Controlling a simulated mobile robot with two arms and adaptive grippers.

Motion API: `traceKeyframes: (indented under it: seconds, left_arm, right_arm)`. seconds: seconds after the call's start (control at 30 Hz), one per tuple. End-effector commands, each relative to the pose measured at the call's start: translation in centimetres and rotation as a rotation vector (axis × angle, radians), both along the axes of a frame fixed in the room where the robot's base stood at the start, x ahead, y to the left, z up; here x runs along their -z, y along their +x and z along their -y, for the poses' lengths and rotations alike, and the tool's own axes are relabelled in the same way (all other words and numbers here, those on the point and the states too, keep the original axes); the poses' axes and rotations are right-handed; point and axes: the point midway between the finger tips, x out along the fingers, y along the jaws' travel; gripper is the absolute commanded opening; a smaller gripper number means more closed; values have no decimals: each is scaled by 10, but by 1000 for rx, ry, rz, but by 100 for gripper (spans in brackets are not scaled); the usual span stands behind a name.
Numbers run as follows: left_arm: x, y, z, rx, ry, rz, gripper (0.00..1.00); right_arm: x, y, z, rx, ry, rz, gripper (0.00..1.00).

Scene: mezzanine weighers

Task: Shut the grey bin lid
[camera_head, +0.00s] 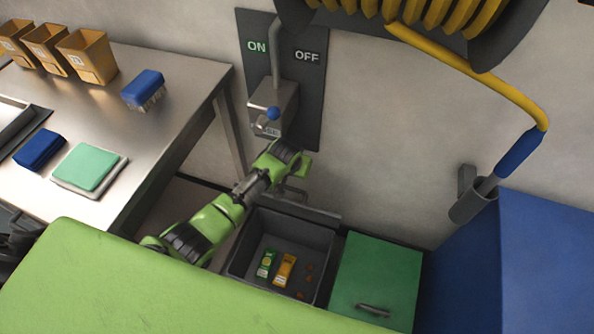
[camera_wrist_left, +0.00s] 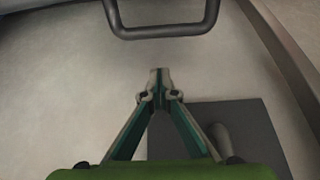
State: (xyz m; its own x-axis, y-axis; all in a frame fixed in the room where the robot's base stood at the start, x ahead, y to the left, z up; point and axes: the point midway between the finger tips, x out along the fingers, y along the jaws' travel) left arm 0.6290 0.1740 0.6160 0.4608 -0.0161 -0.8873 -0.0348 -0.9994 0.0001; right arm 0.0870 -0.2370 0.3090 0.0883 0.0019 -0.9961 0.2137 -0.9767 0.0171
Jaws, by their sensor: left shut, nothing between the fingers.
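The grey bin (camera_head: 235,262) stands open on the floor, with a green packet, an orange packet and some small brown pieces inside. Its grey lid (camera_head: 322,215) stands raised along the back edge and shows nearly edge-on. A dark handle (camera_head: 297,194) shows by the lid, close to my left gripper (camera_head: 304,166). In the left wrist view, a dark U-shaped handle (camera_wrist_left: 162,34) lies just beyond the shut, empty fingertips of my left gripper (camera_wrist_left: 160,74), with a gap between. The head view hides the fingertips. My right gripper is not in view.
A green-lidded bin (camera_head: 380,270) stands right of the grey bin, then a blue cabinet (camera_head: 540,260). The ON/OFF panel (camera_head: 310,90) with its lever is on the wall above my left gripper. A steel table (camera_head: 185,85) holds brushes, cloths and orange bins at left.

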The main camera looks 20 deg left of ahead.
Motion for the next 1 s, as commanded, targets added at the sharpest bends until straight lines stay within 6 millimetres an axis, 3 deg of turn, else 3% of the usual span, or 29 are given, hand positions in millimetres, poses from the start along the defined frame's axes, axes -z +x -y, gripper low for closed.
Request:
traceKeyframes:
  seconds: [0.07, 0.2, 0.4, 1.0]
  left_arm:
    - [12, 5, 0, 0, 1, -1, 0]
    - [10, -19, -1, 0, 0, -2, 0]
    - [13, -34, -2, 0, 0, 0, 0]
    - [15, -43, -2, 0, 0, 20, 0]
  right_arm:
    - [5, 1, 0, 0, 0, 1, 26]
    - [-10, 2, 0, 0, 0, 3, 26]
    - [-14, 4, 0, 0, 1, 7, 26]
    - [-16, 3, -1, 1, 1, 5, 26]
